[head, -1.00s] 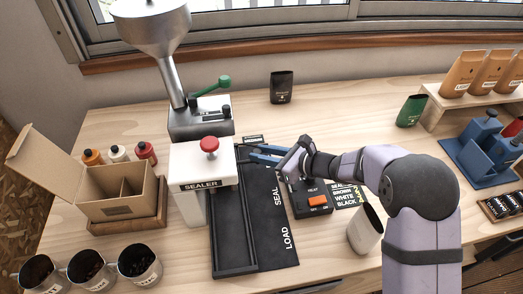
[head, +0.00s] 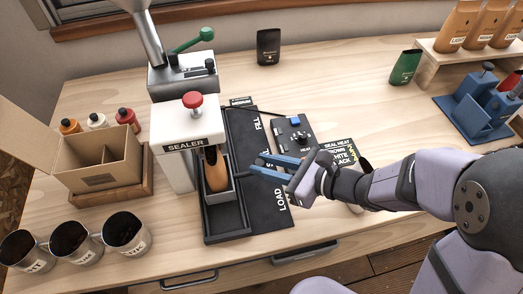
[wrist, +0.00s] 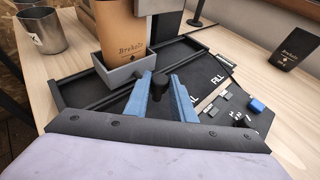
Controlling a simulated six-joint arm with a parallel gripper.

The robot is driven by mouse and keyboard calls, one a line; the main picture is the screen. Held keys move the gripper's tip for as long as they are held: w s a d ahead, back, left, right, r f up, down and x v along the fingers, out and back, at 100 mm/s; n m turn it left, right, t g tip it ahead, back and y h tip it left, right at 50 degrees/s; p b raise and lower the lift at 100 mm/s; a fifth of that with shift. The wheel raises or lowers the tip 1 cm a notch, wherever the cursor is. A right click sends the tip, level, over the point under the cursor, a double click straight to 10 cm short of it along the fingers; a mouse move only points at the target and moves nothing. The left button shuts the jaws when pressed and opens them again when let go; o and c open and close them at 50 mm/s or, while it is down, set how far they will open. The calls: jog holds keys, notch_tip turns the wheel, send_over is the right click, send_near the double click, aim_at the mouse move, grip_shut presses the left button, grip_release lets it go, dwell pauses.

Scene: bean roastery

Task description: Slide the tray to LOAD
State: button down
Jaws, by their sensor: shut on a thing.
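The grey tray (head: 219,194) sits in the black rail (head: 227,237) at the sealer's front, with an upright brown pouch (head: 216,172) in it. The tray is beside the stretch of black mat between FILL (head: 258,124) and LOAD (head: 281,199); my gripper covers the SEAL lettering. My gripper (head: 258,165) reaches in from the right, its blue fingers shut on the tray's handle. In the wrist view the fingers close around a black knob (wrist: 159,97) beside the tray (wrist: 127,72), and the pouch (wrist: 122,30) stands beyond.
The white sealer (head: 180,150) stands left of the rail, its head close to the pouch top. A black heat control box (head: 295,140) lies right of the mat. Metal cups (head: 127,233) stand front left, an open carton (head: 95,165) behind them. The rail's front end is empty.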

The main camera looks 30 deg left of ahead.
jog(key=shift+s+d, duration=1.05)
jog(key=shift+d, duration=0.05)
jog(key=c, duration=1.5)
grip_release()
jog(key=shift+b, duration=0.4)
jog(key=b+v, duration=0.2)
jog(key=b, duration=0.1)
jog(key=shift+d+f+b, duration=0.1)
jog(key=shift+d+b, duration=0.2)
jog(key=shift+b+v, duration=0.5)
jog(key=shift+v, duration=1.9)
jog(key=shift+a+r, duration=0.1)
jog(key=shift+r, duration=0.1)
